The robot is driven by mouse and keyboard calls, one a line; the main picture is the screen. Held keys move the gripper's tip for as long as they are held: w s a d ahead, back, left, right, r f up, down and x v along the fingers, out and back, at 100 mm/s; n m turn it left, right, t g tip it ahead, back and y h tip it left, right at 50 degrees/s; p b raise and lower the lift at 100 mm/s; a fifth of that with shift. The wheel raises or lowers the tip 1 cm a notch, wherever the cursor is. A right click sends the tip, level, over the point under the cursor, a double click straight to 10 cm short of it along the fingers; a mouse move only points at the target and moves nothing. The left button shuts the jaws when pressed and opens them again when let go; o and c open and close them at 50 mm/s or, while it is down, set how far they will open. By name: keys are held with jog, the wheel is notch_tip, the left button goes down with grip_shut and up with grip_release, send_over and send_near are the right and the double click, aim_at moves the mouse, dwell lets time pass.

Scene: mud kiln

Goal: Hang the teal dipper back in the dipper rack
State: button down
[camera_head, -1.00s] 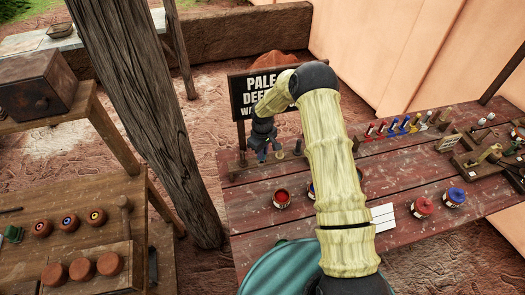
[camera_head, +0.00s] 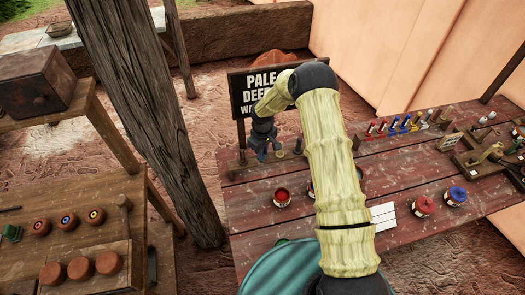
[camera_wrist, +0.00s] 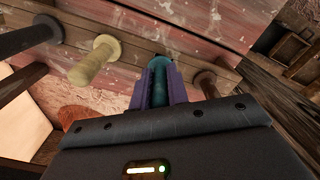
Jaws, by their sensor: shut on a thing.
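My gripper (camera_wrist: 159,88) is shut on the teal dipper (camera_wrist: 160,68), whose teal end shows between the purple fingers in the wrist view. In the head view my gripper (camera_head: 265,152) is at the back left of the red table. The dipper rack (camera_wrist: 140,62) is a wooden rail just ahead of the fingers. A pale yellow handle (camera_wrist: 95,60) and a dark grey handle (camera_wrist: 30,36) stand to the left of the teal one, and a brown handle (camera_wrist: 206,84) to its right. The teal dipper's lower part is hidden, so I cannot tell whether it touches the rack.
A black lettered sign (camera_head: 262,90) stands behind the rack. A red paint pot (camera_head: 282,196) and other pots stand on the red table (camera_head: 255,225). A thick wooden post (camera_head: 140,110) rises left of the table. The table's front left is clear.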

jog(key=shift+f+b, duration=0.4)
jog(key=c, duration=1.3)
grip_release()
jog(key=shift+o, duration=0.6)
jog(key=o, duration=0.4)
jog(key=shift+c, duration=0.2)
jog(key=shift+r, duration=0.1)
jog(key=shift+r+p, duration=2)
jog(key=shift+r, duration=1.65)
